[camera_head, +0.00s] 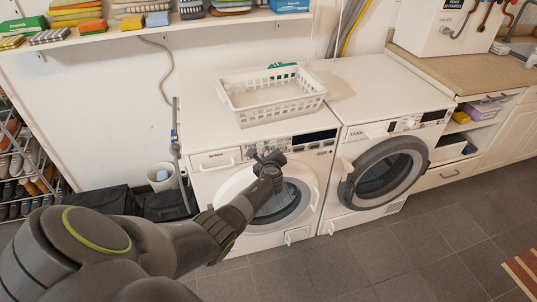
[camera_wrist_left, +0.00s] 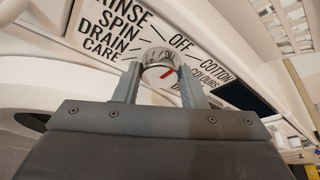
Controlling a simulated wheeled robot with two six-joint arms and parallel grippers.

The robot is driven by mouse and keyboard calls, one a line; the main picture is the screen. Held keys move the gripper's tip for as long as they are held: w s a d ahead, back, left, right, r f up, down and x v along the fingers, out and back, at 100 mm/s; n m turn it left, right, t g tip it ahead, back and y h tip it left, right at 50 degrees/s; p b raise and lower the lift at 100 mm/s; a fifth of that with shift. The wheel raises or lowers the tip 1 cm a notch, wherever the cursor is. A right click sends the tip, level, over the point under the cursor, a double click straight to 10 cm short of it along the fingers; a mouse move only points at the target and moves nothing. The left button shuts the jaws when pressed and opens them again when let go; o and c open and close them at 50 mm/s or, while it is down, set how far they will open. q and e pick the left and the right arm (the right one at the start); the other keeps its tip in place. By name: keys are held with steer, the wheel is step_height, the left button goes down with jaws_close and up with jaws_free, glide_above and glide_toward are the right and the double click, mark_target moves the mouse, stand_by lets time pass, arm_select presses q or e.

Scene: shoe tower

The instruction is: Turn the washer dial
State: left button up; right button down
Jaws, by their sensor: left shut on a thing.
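The washer (camera_head: 225,185) on the left has a control panel along its upper front. My left gripper (camera_head: 268,157) reaches to this panel in the head view. In the left wrist view, my left gripper (camera_wrist_left: 159,84) is shut on the washer dial (camera_wrist_left: 160,58), with one finger on each side of it. The dial is pale, with a red mark on its lower right part. Printed words around it include RINSE, SPIN, DRAIN, CARE, OFF, COTTON and COLOURS. My right gripper is not in view.
A white basket (camera_head: 272,113) stands on top of the washer. A second machine (camera_head: 350,146) with a dark round door stands to its right. A shelf with folded cloths (camera_head: 130,30) hangs above. Dark bins and a white bucket (camera_head: 162,177) stand left. The tiled floor in front is clear.

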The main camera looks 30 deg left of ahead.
arm_select(q)
steer(key=shift+f, duration=0.15)
steer(key=o, duration=1)
steer(key=p+v, duration=0.4)
steer(key=v, duration=1.3)
steer(key=shift+s+d, duration=0.2)
